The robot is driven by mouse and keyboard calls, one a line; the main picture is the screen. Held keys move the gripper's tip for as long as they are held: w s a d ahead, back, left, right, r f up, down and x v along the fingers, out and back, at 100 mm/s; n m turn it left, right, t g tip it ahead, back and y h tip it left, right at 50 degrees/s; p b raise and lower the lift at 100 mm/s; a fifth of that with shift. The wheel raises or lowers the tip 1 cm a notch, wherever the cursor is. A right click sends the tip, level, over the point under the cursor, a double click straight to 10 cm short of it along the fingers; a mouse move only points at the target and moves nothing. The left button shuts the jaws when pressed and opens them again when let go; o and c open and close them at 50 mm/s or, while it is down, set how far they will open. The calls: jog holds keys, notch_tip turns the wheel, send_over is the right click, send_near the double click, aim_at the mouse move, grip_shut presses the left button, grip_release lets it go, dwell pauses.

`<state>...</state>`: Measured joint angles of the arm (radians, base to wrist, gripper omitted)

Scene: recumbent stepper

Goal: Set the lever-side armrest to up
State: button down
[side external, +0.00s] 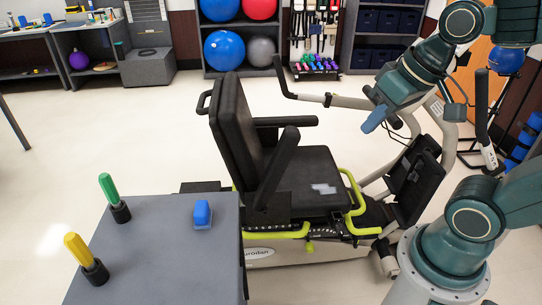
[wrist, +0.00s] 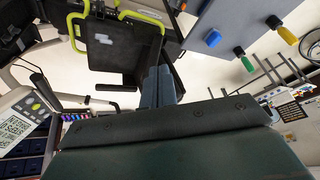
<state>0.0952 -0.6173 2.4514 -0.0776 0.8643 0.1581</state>
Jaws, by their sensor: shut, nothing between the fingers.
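The recumbent stepper's black seat (side external: 312,182) and backrest (side external: 237,125) stand in the middle of the side view. The far armrest (side external: 285,121) lies level, pointing forward. The near armrest (side external: 279,166) is tilted steeply upward beside the seat. A yellow-green lever (side external: 356,192) curves up at the seat's front. I cannot tell for certain which armrest is the lever-side one. My gripper (side external: 374,119) is shut and empty, in the air forward of the seat and apart from both armrests. In the wrist view my gripper (wrist: 160,75) points toward the seat (wrist: 112,48).
A grey table (side external: 165,255) at the front left holds a green-handled tool (side external: 109,190), a yellow-handled tool (side external: 78,250) and a blue block (side external: 202,212). The stepper's long handle (side external: 345,101) extends near my gripper. The console (wrist: 20,122) shows at the wrist view's left.

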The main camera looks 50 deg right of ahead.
jog(key=w+d+f+m+g+y, duration=0.1)
jog(key=w+d+f+m, duration=0.3)
jog(key=w+d+m, duration=0.15)
jog(key=w+d+f+m+y, duration=0.2)
jog(key=w+d+f+m, duration=0.2)
jog(key=w+m, duration=0.25)
jog(key=w+d+f+m+t+y, duration=0.2)
jog(key=d+f+m+y, duration=0.1)
jog(key=d+f+m, duration=1)
jog(key=shift+d+f, duration=0.3)
jog(key=shift+d, duration=0.25)
jog(key=shift+f, duration=0.1)
jog(key=w+a+f, duration=0.5)
jog(key=w+a, duration=0.2)
jog(key=shift+w+a, duration=0.15)
